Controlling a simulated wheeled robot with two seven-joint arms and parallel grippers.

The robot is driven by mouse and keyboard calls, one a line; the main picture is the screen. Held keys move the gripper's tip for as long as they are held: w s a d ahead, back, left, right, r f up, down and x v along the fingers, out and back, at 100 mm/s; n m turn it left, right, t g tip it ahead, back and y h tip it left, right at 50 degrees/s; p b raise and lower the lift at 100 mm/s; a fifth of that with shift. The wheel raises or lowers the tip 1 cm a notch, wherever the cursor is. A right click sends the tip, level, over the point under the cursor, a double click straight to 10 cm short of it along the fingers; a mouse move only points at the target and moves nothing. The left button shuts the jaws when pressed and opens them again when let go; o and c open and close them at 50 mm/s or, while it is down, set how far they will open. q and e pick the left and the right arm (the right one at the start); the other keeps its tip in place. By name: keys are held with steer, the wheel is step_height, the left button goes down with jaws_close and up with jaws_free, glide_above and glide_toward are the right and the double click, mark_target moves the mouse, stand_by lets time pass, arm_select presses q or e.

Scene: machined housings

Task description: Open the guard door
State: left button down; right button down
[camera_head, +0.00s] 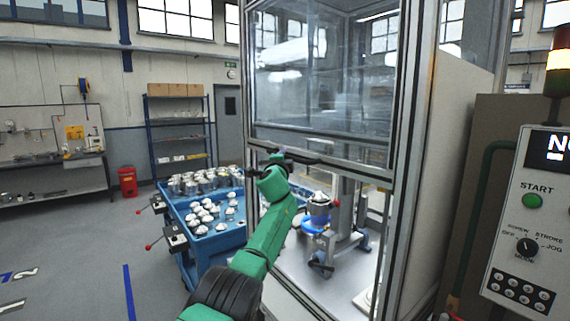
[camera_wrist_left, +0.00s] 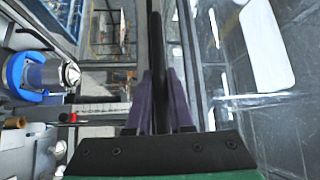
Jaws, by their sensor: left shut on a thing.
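The guard door (camera_head: 320,90) is a clear panel in a metal frame on the front of the machine cabinet. Its lower rail (camera_head: 350,168) sits at mid-height, and the space below it looks open. A dark handle bar (camera_head: 312,158) runs along that rail. My left gripper (camera_head: 277,156) is at the left part of the handle. In the left wrist view its purple fingers (camera_wrist_left: 160,105) are shut on the dark handle bar (camera_wrist_left: 157,55). My right gripper is not in view.
Inside the cabinet, a fixture (camera_head: 343,225) stands beside a metal housing on a blue ring (camera_head: 317,222). A blue cart (camera_head: 213,241) with several metal parts stands left of the cabinet. A control panel (camera_head: 529,225) is at the right. Floor at the left is clear.

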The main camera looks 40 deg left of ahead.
arm_select(q)
steer(key=shift+r, duration=0.4)
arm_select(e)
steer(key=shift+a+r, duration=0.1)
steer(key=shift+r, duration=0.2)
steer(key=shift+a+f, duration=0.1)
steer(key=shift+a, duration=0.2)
arm_select(q)
steer(key=c, duration=0.8)
jaws_free()
steer(key=shift+d, duration=0.1)
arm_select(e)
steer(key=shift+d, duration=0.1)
arm_select(q)
steer(key=shift+f, duration=0.15)
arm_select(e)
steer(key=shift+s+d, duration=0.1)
